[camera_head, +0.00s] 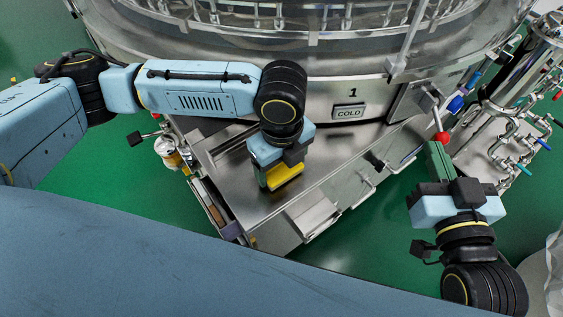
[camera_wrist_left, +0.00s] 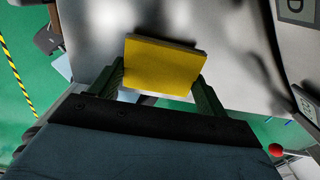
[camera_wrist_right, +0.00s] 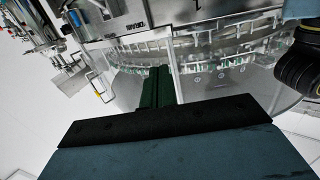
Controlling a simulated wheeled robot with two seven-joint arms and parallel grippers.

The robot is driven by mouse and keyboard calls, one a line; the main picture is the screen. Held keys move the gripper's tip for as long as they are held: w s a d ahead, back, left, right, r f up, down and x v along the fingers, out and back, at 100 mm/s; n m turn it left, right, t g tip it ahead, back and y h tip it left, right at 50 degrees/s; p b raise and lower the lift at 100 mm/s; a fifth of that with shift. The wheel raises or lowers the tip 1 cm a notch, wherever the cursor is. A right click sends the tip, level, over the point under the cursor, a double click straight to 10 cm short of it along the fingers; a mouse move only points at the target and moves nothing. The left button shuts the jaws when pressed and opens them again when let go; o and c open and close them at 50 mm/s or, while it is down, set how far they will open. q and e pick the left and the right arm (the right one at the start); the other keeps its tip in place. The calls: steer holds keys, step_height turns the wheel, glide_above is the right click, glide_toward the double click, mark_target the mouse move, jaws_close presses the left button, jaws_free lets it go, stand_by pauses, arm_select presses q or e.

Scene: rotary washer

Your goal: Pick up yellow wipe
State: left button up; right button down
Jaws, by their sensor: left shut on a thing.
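The yellow wipe (camera_head: 284,177) is a flat rectangular block over the steel table beside the washer. My left gripper (camera_head: 272,182) points down and is shut on it. In the left wrist view the wipe (camera_wrist_left: 160,66) sits between the two green fingers, one at each side. I cannot tell whether the wipe still touches the table top. My right gripper (camera_head: 438,152) is off to the right, well apart from the wipe. Its green fingers lie together with nothing visible between them, as the right wrist view also shows (camera_wrist_right: 158,88).
The steel table (camera_head: 240,195) stands in front of the round washer (camera_head: 330,75), which bears a "1 COLD" sign (camera_head: 349,112). A red knob (camera_head: 441,137) is close to my right fingertips. Pipes and valves (camera_head: 515,130) stand at the right. Green floor (camera_head: 120,195) is clear at the left.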

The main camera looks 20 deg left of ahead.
mark_target(282, 167)
arm_select(q)
step_height(282, 167, up, 5)
steer(key=shift+f+p, duration=0.1)
steer(key=shift+p, duration=1.15)
step_height(282, 167, up, 4)
steer(key=shift+f+p, duration=0.1)
steer(key=shift+p, duration=0.8)
steer(key=shift+r, duration=0.2)
arm_select(e)
steer(key=s+d+f+g+h, duration=0.4)
steer(key=s+d+f+g, duration=0.2)
steer(key=s+f+g, duration=0.6)
steer(key=shift+d+f+m, duration=0.15)
steer(key=shift+f+m, duration=0.25)
steer(key=shift+f, duration=0.3)
